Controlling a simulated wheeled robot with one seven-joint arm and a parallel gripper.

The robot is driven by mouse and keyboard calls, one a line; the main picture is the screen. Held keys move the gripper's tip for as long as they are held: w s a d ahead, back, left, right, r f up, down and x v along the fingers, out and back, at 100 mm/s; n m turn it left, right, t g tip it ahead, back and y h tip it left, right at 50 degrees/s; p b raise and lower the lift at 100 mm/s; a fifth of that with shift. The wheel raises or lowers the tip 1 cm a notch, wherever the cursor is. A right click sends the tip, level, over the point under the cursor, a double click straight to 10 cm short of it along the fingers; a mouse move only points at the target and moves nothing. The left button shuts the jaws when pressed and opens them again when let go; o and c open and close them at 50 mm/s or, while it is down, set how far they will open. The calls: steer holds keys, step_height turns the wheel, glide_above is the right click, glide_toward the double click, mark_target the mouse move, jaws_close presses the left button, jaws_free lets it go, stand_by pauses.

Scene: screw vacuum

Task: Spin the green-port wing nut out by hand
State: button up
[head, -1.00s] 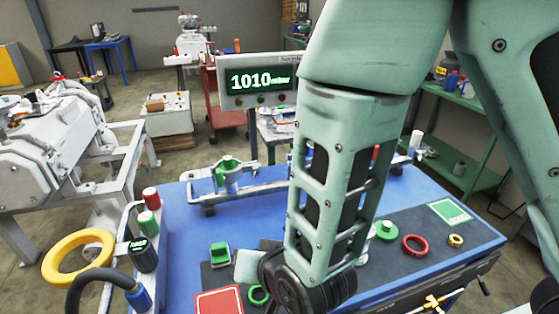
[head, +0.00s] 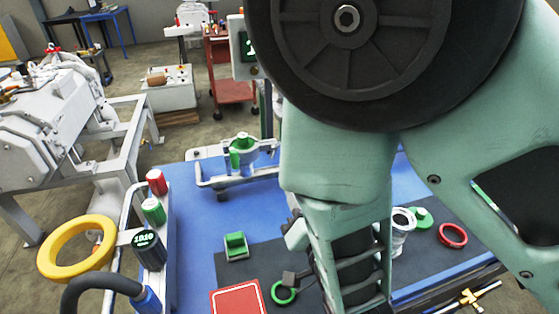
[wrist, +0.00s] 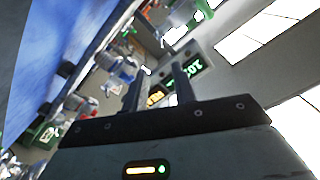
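A clamp-like metal fitting with green parts (head: 240,150) stands upright on the far part of the blue bench top (head: 190,240). I cannot make out which part of it is the wing nut. The wrist camera is tilted, and metal fittings (wrist: 118,70) lie to the left of and behind the fingers. No contact shows.
A dark mat holds a green block (head: 236,247), a red-bordered card (head: 238,299), a green ring (head: 284,292) and a red ring (head: 452,235). A yellow ring (head: 77,270) and red and green cylinders flank the bench's left side. The pressure display (wrist: 190,70) is partly hidden in the head view.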

mark_target(275, 150)
steer(key=x, duration=1.5)
steer(key=shift+b, duration=0.45)
steer(key=shift+c, duration=0.4)
jaws_close()
